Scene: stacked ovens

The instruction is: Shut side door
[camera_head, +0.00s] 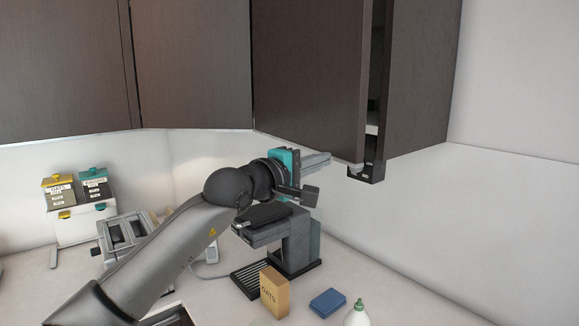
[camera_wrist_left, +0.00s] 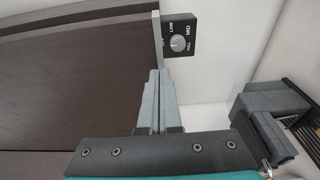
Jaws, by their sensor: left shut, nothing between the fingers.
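The dark brown cabinet door (camera_head: 308,75) hangs on the wall unit at the upper right. A narrow dark gap (camera_head: 374,70) separates its right edge from the side panel (camera_head: 420,75), so it stands a little ajar. My left gripper (camera_head: 328,158) is shut and empty, just below the door's lower edge. In the left wrist view the shut fingers (camera_wrist_left: 158,75) point up beside dark brown panelling (camera_wrist_left: 70,90). I cannot tell whether they touch the door. My right gripper is in neither view.
A black dial box (camera_wrist_left: 182,38) marked LOW and MID is just past my fingertips; it also hangs under the cabinet (camera_head: 372,175).

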